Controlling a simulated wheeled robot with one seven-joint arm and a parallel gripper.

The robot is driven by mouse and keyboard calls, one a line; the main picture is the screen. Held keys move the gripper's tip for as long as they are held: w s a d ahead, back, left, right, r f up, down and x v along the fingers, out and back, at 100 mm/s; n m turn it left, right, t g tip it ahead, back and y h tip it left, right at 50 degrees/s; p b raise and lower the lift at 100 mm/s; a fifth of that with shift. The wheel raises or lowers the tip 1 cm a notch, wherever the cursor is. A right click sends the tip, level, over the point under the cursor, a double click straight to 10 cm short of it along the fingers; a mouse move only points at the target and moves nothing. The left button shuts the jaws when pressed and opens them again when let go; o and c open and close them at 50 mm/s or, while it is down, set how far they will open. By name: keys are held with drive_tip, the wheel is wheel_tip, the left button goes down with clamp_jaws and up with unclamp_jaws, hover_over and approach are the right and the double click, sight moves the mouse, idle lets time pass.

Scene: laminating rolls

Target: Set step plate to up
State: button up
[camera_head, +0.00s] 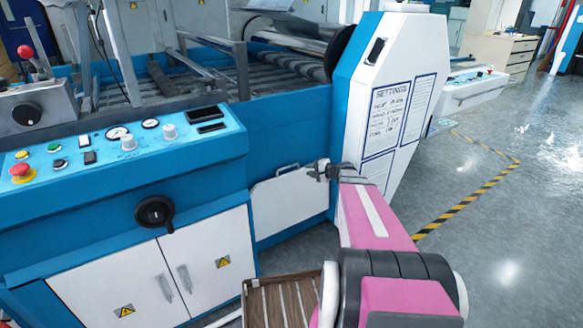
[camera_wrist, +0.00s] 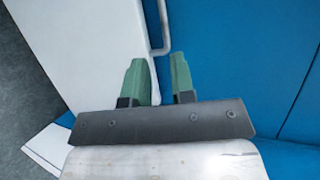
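The step plate (camera_head: 285,208) is a white panel low on the blue side of the machine, with a small bar handle (camera_head: 288,169) at its top edge. It looks roughly upright against the blue side. My gripper (camera_head: 318,170) is by the plate's upper right corner, to the right of the handle. In the wrist view the white plate (camera_wrist: 85,40) fills the upper left and the grey handle (camera_wrist: 163,25) runs down from the top. The green fingers of my gripper (camera_wrist: 159,65) are apart, with the handle's near end just ahead of the gap. Contact cannot be told.
A blue control console (camera_head: 120,165) with buttons, gauges and a black handwheel (camera_head: 155,212) stands at the left. Open grey floor (camera_head: 500,200) lies to the right.

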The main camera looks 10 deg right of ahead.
sight(292, 173)
drive_tip(key=x, duration=1)
drive_tip(key=shift+w, duration=0.5)
